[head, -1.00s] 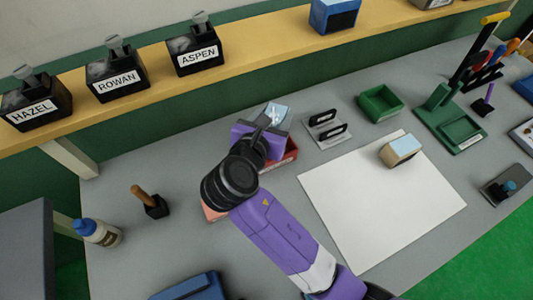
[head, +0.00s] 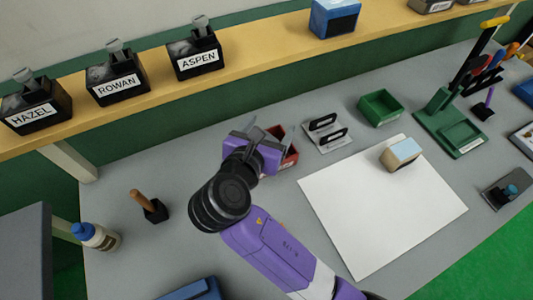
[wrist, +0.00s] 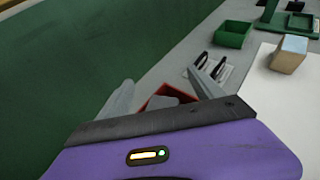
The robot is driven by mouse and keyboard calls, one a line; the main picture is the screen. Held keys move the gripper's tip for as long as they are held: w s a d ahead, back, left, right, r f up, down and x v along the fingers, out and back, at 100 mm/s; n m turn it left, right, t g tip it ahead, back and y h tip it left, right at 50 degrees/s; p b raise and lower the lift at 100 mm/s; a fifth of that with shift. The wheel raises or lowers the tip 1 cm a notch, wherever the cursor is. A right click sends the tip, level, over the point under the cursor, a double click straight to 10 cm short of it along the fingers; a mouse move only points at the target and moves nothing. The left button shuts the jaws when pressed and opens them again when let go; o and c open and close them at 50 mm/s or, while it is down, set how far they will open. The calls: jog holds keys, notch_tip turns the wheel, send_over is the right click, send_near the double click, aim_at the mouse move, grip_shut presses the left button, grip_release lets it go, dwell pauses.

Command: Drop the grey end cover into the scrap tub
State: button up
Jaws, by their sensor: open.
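My gripper (head: 267,131) is open above the left side of a red tub (head: 291,157). In the wrist view its two grey fingers stand apart with nothing held between the tips (wrist: 160,78). The red tub (wrist: 183,94) shows just beyond the fingers, partly hidden by my gripper. A grey piece, which looks like the end cover (wrist: 161,103), lies inside the red tub, low between the fingers. Its lower part is hidden by my gripper. In the head view the cover cannot be made out. No label shows on the tub.
A rack with two black-handled pieces (head: 326,134) and a green tub (head: 381,108) stand right of the red tub. A tan block (head: 401,154) sits on a white sheet (head: 370,205). Labelled bins line the back shelf (head: 260,62). A wooden-handled tool (head: 149,205) stands at left.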

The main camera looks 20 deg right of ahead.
jog(key=shift+v, duration=2.2)
jog(key=w+a+m+t+y, duration=0.3)
jog(key=a+m+t+y, duration=0.35)
jog(key=a+y, duration=0.25)
jog(key=s+d+f+m, duration=0.1)
jog(key=s+d+m, duration=0.3)
jog(key=s, duration=0.7)
jog(key=s+d+f+m+g, duration=0.1)
jog(key=s+d+m, duration=0.4)
jog(key=s+m, duration=0.4)
jog(key=s+d+f+m+b, duration=0.1)
jog(key=s+d+m, duration=0.4)
jog(key=s, duration=0.7)
jog(key=shift+s+f+m+y, duration=0.25)
jog(key=shift+s+m+y, duration=0.05)
jog(key=shift+m, duration=0.95)
